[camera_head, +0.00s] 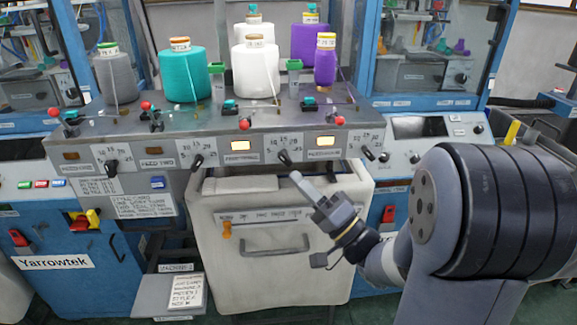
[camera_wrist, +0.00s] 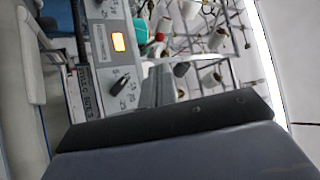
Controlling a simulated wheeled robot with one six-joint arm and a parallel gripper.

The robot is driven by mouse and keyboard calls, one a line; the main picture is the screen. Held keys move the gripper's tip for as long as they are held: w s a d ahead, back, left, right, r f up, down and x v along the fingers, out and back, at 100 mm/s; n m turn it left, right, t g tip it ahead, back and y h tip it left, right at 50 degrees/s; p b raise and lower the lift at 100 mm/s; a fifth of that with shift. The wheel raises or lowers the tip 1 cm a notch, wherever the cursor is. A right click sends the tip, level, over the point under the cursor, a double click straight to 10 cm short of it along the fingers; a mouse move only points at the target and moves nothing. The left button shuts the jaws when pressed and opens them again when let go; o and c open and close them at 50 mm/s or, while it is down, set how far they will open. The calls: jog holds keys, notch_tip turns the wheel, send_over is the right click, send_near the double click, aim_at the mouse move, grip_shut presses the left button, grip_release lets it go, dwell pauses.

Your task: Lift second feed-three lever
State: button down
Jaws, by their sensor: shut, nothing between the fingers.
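In the head view, a red-balled lever (camera_head: 244,124) sits on the front top edge of the grey feed panel (camera_head: 215,118), above a lit window (camera_head: 240,146) and a plate that seems to read feed three. Which lever counts as the second cannot be told. My gripper (camera_head: 296,177) is shut and empty, below the panel's front edge and right of that lever, apart from it. In the wrist view, my gripper (camera_wrist: 158,85) points at the panel, where a lit window (camera_wrist: 118,42) and a black knob (camera_wrist: 120,84) show.
Other red-balled levers (camera_head: 145,106) (camera_head: 338,120) stand along the panel. Black knobs (camera_head: 284,156) stick out of its front. Yarn cones (camera_head: 183,75) stand behind. A white bin (camera_head: 260,285) with a handle is below, and blue cabinets (camera_head: 75,285) flank it.

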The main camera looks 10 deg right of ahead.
jog(key=p, duration=0.4)
send_near(247, 128)
jog(key=x, duration=0.5)
jog(key=shift+w+a+r, duration=0.1)
jog(key=shift+w, duration=0.1)
jog(key=shift+w+a+r, duration=0.25)
jog(key=shift+w+a, duration=0.15)
jog(key=shift+w, duration=0.1)
jog(key=shift+a, duration=0.1)
